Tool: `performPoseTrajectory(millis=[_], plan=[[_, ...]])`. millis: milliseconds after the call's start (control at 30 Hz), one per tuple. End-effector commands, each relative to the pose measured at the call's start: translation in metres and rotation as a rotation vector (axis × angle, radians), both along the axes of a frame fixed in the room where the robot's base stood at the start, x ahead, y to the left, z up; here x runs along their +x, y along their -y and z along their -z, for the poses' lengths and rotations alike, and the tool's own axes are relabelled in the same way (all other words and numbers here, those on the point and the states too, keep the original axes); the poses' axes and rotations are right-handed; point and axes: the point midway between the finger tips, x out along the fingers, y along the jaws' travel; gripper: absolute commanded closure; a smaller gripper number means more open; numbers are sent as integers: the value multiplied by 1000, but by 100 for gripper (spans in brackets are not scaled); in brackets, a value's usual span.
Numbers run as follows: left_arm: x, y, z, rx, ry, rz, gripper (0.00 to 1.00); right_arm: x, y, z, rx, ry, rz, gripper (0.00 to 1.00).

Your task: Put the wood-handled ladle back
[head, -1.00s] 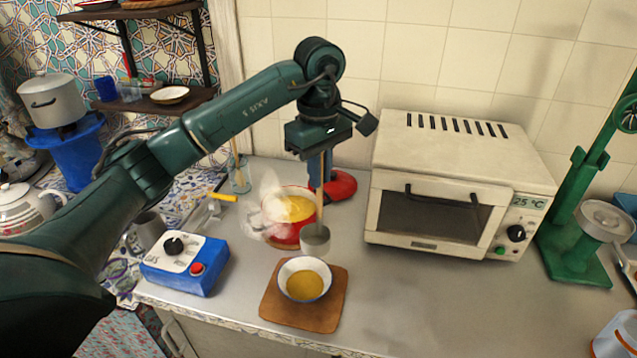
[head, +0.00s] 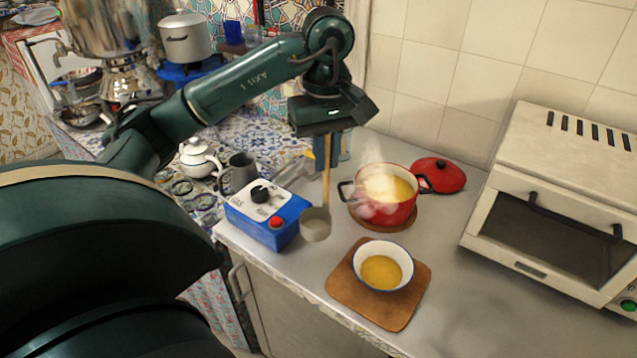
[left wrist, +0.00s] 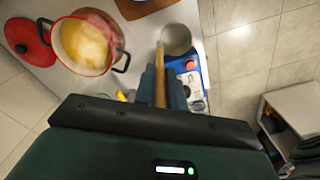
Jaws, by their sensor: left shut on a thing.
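The wood-handled ladle (head: 315,224) hangs upright, its metal cup down, from my left gripper (head: 327,150). The gripper is shut on the upper part of the wooden handle. In the head view the cup appears in front of the blue gas box's right side and left of the red pot. In the left wrist view the ladle cup (left wrist: 175,39) shows beyond the gripper fingers (left wrist: 162,88), over the edge of the blue box. The cup looks empty in the wrist view. My right gripper is not in view.
The steaming red pot (head: 387,208) stands on a round board, its red lid (head: 438,174) behind. A bowl of yellow soup (head: 383,268) sits on a wooden board (head: 408,310). The blue gas box (head: 262,232) and a grey mug (head: 238,172) are left. An oven (head: 560,190) stands right.

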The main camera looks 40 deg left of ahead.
Motion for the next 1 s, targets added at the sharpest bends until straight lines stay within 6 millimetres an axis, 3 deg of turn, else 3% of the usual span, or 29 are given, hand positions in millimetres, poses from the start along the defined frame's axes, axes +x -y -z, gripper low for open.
performPoseTrajectory(millis=[100, 533, 967, 1000], plan=[[-1, 0, 24, 0, -6, 0, 100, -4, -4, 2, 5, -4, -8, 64], [0, 0, 75, 0, -2, -1, 100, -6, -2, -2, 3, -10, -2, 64], [1, 0, 84, 0, 1, -1, 100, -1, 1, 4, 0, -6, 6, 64], [1, 0, 85, 0, 0, -1, 88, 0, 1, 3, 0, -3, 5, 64]])
